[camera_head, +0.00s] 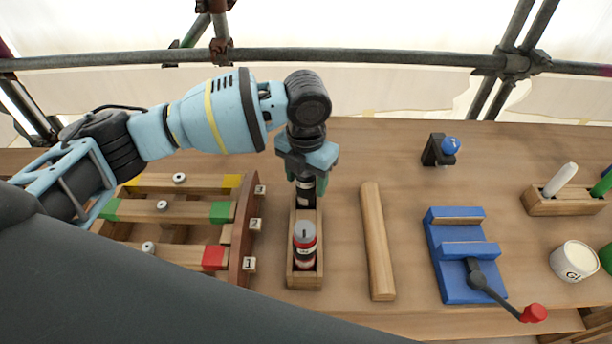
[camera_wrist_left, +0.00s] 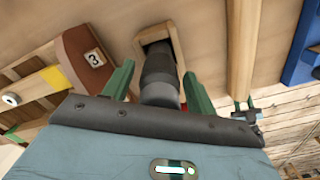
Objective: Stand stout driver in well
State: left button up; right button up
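A dark cylindrical tool, apparently the stout driver (camera_head: 306,190), stands roughly upright in the far part of a narrow wooden holder (camera_head: 291,255). It also shows in the left wrist view (camera_wrist_left: 160,80), its lower end inside the holder's square opening, the well (camera_wrist_left: 143,46). My left gripper (camera_head: 312,174) is above the holder, pointing down. Its green fingers (camera_wrist_left: 162,88) are on either side of the driver, with small gaps showing, so it looks open around it. The driver's bottom is hidden.
A red can-like piece with a grey top (camera_head: 304,246) stands in the holder's near part. A numbered wooden rack (camera_head: 243,240) is close on the left. A wooden bar (camera_head: 377,240) and a blue vise-like fixture (camera_head: 448,265) are on the right.

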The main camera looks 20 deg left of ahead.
pick_arm(q)
jog(key=shift+r, duration=0.25)
notch_tip(320, 180, up, 12)
jog(key=shift+f, duration=0.1)
dwell(0.4)
dwell(0.4)
